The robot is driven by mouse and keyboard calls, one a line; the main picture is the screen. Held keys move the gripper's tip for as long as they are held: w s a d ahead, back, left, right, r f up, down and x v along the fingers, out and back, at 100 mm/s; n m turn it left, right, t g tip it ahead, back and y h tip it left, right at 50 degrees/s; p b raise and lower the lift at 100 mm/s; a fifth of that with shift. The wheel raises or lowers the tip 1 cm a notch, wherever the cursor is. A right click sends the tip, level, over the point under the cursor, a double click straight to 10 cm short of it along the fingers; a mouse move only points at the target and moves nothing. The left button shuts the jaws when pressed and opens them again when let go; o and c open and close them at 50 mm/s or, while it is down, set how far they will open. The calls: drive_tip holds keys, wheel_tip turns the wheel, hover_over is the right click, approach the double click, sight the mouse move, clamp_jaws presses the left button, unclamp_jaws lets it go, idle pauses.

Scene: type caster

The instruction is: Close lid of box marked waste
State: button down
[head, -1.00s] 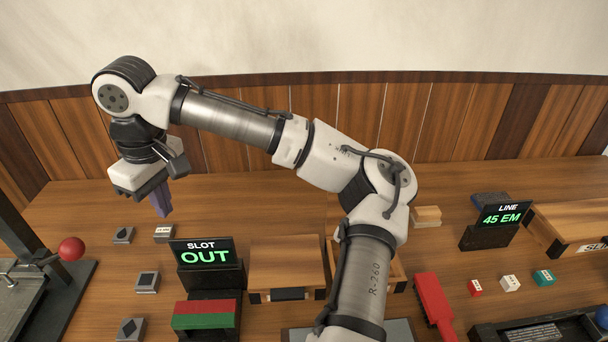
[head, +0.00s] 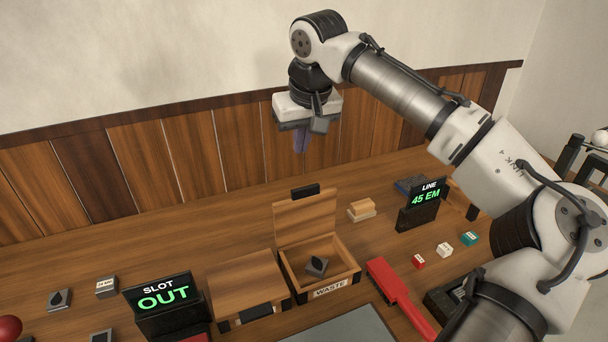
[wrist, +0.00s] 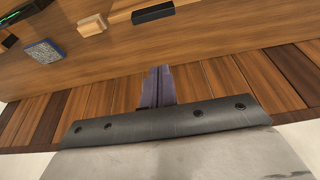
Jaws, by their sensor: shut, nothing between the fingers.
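The waste box (head: 347,280) is a wooden box with a white WASTE label on its front, in the head view. Its lid (head: 304,222) stands open, tilted up at the back, with a black handle (head: 306,191) on its top edge. A grey block with a dark top (head: 317,266) lies inside the box. My gripper (head: 301,146) is shut and empty, above and behind the raised lid in the picture. Its purple fingers point down; they also show together in the wrist view (wrist: 157,86). The wrist view shows a black bar (wrist: 153,13) near the top edge, probably the lid handle.
A closed wooden box (head: 245,283) stands left of the waste box. The SLOT OUT display (head: 163,296) is further left. Wooden blocks (head: 361,211), the LINE display (head: 424,204) and a red brush (head: 388,281) are to the right. The wood-panelled wall (head: 230,150) is behind.

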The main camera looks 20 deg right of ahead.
wheel_tip(320, 180, down, 7)
drive_tip(key=s+p, duration=0.1)
drive_tip(key=p, duration=0.2)
drive_tip(key=shift+s+f, duration=0.2)
drive_tip(key=shift+s, duration=0.05)
drive_tip(key=shift+s+d, duration=0.15)
idle(0.3)
